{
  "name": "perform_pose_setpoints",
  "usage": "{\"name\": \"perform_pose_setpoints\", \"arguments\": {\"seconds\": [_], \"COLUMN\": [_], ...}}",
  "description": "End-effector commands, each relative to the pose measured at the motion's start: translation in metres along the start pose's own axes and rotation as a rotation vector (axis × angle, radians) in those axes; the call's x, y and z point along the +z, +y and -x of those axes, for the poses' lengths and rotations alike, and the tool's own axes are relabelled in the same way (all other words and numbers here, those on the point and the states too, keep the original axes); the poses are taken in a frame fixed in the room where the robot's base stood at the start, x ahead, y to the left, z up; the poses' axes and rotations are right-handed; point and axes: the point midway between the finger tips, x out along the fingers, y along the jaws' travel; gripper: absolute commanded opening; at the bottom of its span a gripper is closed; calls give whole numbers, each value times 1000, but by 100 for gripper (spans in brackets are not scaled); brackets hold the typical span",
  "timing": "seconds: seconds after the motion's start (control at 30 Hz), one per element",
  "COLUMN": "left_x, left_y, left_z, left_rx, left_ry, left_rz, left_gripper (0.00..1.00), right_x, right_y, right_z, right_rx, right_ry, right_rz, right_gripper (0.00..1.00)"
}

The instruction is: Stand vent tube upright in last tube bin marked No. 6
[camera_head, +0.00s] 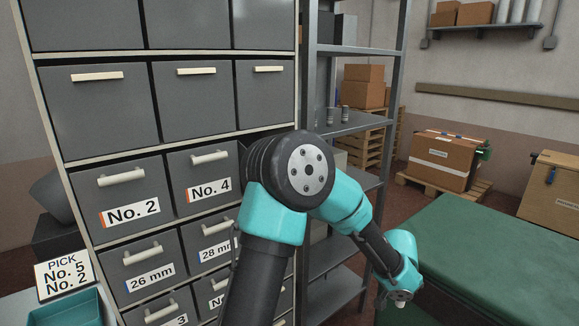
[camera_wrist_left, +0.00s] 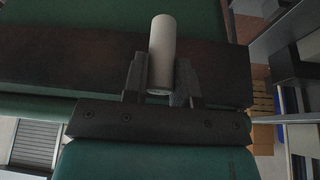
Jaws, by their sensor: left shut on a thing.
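My left gripper (camera_wrist_left: 160,64) is shut on a pale grey-white tube (camera_wrist_left: 162,38) in the left wrist view. The tube sticks out past the fingertips, with its near round end at the jaws. In the head view an arm of mine rises from the bottom, bends, and reaches down right over the green surface; its gripper is not clearly seen. Labelled grey bins fill the cabinet at left: No. 2 (camera_head: 117,190), No. 4 (camera_head: 200,162), 26 mm (camera_head: 136,255), 28 mm (camera_head: 203,230). No No. 6 label shows; my arm hides bins at the right column. My right gripper is out of view.
A card reading PICK No. 5 No. 2 (camera_head: 64,275) stands by a teal tray (camera_head: 65,312) at lower left. A green-topped surface (camera_head: 500,265) at right looks clear. A metal shelf rack (camera_head: 349,124) stands behind my arm; boxes (camera_head: 440,160) sit beyond.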

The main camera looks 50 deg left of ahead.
Motion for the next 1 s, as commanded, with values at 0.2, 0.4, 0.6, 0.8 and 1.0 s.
{"name": "perform_pose_setpoints", "arguments": {"seconds": [0.2,0.4,0.6,0.8,1.0], "left_x": [-44,-74,-82,-69,-47], "left_y": [-51,-102,-140,-161,-168], "left_z": [56,138,232,329,402], "left_rx": [-99,-228,-356,-479,-571], "left_ry": [13,11,11,11,5], "left_rz": [242,561,879,1179,1394], "left_gripper": [0,0,0,0,0], "right_x": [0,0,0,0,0], "right_y": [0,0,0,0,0], "right_z": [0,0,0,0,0], "right_rx": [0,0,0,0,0], "right_ry": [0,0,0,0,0], "right_rz": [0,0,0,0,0], "right_gripper": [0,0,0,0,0]}}
